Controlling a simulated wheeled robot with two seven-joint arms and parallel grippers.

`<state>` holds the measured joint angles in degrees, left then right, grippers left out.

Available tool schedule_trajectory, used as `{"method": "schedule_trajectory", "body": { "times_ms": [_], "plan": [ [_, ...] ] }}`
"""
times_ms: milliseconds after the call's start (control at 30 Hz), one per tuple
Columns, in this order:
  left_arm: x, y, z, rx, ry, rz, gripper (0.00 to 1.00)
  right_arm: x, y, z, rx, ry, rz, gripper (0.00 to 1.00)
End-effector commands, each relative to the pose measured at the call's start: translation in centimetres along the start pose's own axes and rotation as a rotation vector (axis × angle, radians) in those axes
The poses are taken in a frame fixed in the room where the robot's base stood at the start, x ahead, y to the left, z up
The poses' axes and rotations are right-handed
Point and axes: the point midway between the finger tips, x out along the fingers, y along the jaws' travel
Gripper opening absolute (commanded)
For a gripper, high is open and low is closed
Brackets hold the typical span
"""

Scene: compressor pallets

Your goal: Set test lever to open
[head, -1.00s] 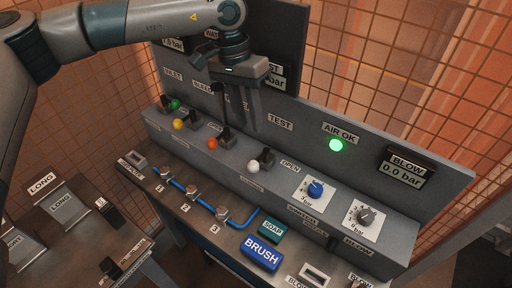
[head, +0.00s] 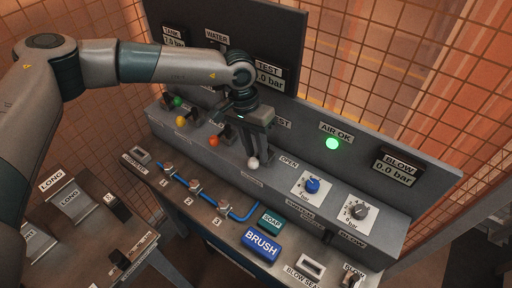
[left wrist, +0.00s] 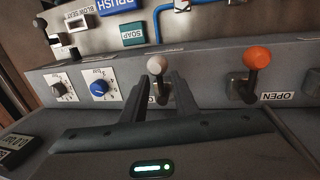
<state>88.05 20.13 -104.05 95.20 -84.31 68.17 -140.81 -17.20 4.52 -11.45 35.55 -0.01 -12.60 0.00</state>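The test lever is a lever with a white ball knob (head: 253,162) on the sloped front of the grey panel. Its knob points down and toward the front, and the OPEN label (head: 289,162) is to its right. My left gripper (head: 258,152) is at this lever, fingers pointing down. In the left wrist view the white knob (left wrist: 156,64) shows between and beyond the two spread fingers (left wrist: 157,92). I cannot tell whether they touch the lever. The lever's base is mostly hidden by the gripper. My right gripper is not in view.
An orange-knobbed lever (head: 213,141) stands close by on the left, with yellow (head: 180,121) and green (head: 176,102) ones beyond. A blue dial (head: 312,186) and a grey dial (head: 358,211) sit to the right. The AIR OK lamp (head: 332,144) is lit green.

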Motion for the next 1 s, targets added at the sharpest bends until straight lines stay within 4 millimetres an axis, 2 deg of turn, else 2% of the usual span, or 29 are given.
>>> {"method": "schedule_trajectory", "body": {
  "times_ms": [67, 100, 200, 1000],
  "plan": [
    [0.0, 0.0, 0.0, 0.0, 0.0, 0.0, 0.27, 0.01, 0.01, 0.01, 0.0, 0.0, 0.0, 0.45],
    [-0.01, 0.0, 0.0, 0.0, 0.0, 0.0, 0.22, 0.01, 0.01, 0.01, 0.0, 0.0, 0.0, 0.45],
    [-0.03, -0.01, 0.01, 0.0, -0.001, 0.0, 0.0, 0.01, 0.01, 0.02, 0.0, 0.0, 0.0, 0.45],
    [0.36, -0.04, 0.51, 0.0, -0.015, -0.001, 0.0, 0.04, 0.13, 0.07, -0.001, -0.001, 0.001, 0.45]
  ]
}}
